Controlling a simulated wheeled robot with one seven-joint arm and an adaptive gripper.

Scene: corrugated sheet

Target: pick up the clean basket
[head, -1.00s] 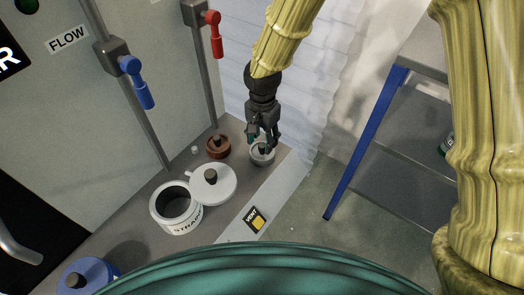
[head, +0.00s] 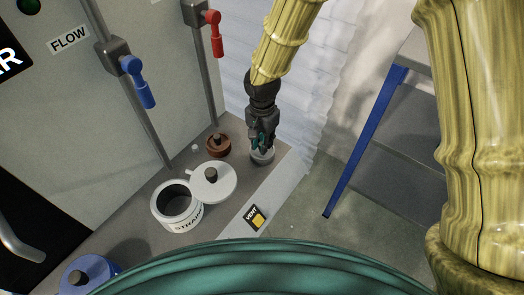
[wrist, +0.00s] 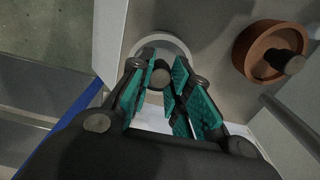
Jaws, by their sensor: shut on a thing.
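The clean basket is the small pale grey-white round one (head: 263,158) with a dark knob, at the right end of the grey counter. A brown basket (head: 218,145) with a dark knob stands to its left. My gripper (head: 260,143) points down over the pale basket and is shut on its knob. In the wrist view the teal finger pads (wrist: 162,88) stand around the dark knob, and the pale rim (wrist: 170,42) shows behind them. The fingers hide much of the basket. It appears to rest on the counter. The brown basket (wrist: 268,52) is apart from my fingers.
A white open pot (head: 177,208) and its round lid (head: 213,181) are on the counter. Blue (head: 138,80) and red (head: 214,35) valve handles hang from pipes. A blue-legged shelf (head: 365,145) stands to the right.

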